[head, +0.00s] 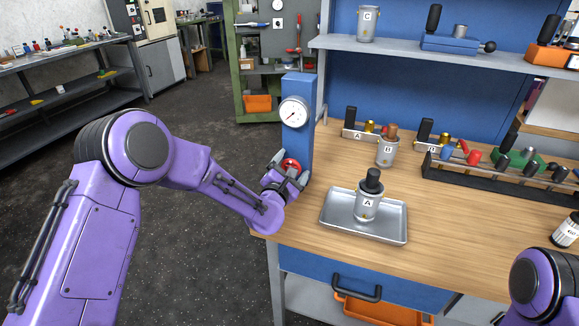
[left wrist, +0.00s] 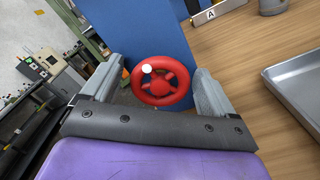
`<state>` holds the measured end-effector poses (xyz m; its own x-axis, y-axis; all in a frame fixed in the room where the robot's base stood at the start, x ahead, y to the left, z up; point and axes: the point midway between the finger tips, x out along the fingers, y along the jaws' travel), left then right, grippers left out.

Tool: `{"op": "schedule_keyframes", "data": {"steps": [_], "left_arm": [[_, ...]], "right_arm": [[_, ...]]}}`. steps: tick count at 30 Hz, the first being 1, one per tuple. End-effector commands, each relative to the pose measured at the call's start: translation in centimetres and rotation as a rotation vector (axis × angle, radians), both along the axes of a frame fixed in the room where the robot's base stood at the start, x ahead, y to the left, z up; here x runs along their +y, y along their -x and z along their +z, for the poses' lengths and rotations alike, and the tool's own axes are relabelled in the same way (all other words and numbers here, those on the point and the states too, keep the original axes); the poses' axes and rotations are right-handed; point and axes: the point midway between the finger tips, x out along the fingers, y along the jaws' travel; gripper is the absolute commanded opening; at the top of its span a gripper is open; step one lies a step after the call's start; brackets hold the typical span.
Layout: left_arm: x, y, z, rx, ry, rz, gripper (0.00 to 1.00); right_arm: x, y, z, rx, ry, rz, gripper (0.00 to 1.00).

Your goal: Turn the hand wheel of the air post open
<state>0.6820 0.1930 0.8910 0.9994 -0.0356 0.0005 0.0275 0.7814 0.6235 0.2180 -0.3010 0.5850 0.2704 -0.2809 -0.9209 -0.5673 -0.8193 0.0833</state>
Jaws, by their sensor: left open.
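The air post (head: 298,122) is a blue column at the left end of the wooden bench, with a round white gauge (head: 294,112) near its top. Its red hand wheel (head: 291,166) sits low on the post's front, partly hidden by my left gripper (head: 288,177). In the left wrist view the hand wheel (left wrist: 160,82) faces me, with a white dot at its upper left. The fingers of my left gripper (left wrist: 160,92) are open, one on each side of the wheel, with a small gap at each side. My right gripper is out of view; only part of my right arm shows.
A metal tray (head: 335,229) with canister A (head: 368,202) stands right of the post. Canister B (head: 387,151) and several valve blocks stand behind it. A dark rack (head: 490,180) of tools lies at the right. The floor left of the bench is clear.

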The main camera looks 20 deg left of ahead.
Motion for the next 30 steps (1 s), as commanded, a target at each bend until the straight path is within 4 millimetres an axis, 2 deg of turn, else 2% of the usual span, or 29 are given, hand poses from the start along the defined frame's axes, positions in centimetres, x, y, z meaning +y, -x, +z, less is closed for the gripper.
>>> {"op": "schedule_keyframes", "data": {"steps": [2,3,7,8,12,13,20,30], "left_arm": [[0.0,0.0,0.0,0.0,0.0,0.0,0.88],[0.0,0.0,0.0,0.0,0.0,0.0,0.81],[0.1,0.1,0.0,0.0,0.0,0.001,0.39],[0.1,0.1,0.0,0.0,0.0,0.001,0.33],[0.1,0.1,0.0,0.0,0.0,0.001,0.33],[0.7,0.1,0.0,0.0,0.0,0.003,0.33],[0.3,0.1,-0.1,0.001,0.024,0.004,0.33],[0.3,0.1,-0.4,0.008,0.222,0.006,0.33]], "right_arm": [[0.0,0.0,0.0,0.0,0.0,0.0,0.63],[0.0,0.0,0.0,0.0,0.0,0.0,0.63],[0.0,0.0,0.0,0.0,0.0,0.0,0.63],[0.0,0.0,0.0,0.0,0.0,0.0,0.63],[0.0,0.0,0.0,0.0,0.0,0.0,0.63],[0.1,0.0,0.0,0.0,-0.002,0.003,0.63],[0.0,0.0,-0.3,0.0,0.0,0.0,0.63],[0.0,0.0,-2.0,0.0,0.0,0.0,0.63]]}}
